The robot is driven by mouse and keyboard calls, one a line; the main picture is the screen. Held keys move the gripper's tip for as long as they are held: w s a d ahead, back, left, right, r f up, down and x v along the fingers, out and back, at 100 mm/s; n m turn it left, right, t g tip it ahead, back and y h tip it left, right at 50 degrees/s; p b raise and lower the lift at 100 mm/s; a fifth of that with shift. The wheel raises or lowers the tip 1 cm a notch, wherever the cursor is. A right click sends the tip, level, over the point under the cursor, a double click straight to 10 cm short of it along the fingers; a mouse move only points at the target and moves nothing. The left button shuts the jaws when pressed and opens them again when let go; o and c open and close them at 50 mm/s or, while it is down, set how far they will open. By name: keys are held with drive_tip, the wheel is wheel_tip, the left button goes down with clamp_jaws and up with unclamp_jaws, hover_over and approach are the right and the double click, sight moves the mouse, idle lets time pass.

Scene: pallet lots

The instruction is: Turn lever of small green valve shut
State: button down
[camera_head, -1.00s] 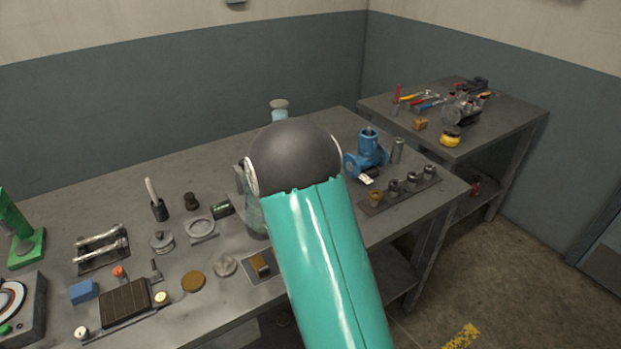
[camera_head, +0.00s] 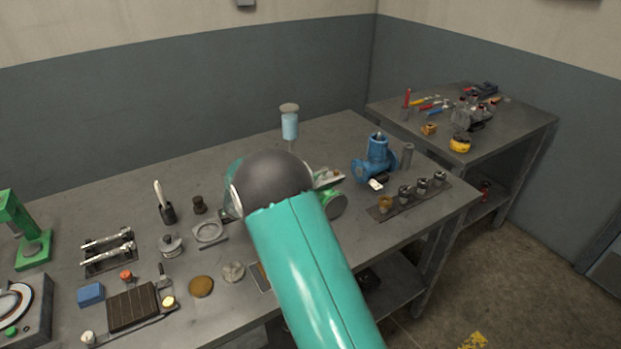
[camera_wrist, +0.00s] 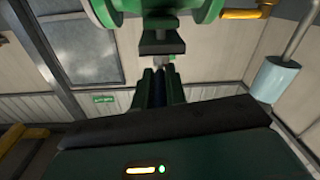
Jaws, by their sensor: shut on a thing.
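The small green valve (camera_head: 333,203) stands on the main bench, mostly hidden behind my arm in the head view. In the wrist view its green flanged body (camera_wrist: 160,8) fills the top edge, with a dark block and a short grey metal part below it. My gripper (camera_wrist: 161,82) is hidden in the head view. In the wrist view its narrow fingers are together around that grey part, which seems to be the lever. The fingers hide most of it, so the lever's angle cannot be told.
A blue valve (camera_head: 376,160) and a rack with several fittings (camera_head: 408,203) stand to the right. A light blue cylinder (camera_head: 289,127) stands behind my arm. Small parts, a brown block (camera_head: 132,307) and a green press (camera_head: 32,245) crowd the left. The bench's back middle is clear.

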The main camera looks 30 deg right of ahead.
drive_tip(key=shift+d+r, duration=0.1)
drive_tip(key=shift+r, duration=0.05)
drive_tip(key=c, duration=1.4)
unclamp_jaws()
drive_tip(key=shift+c, duration=0.2)
drive_tip(key=s+a, duration=0.1)
drive_tip(key=a, duration=1.2)
drive_tip(key=shift+s+a, duration=0.25)
drive_tip(key=shift+a, duration=0.15)
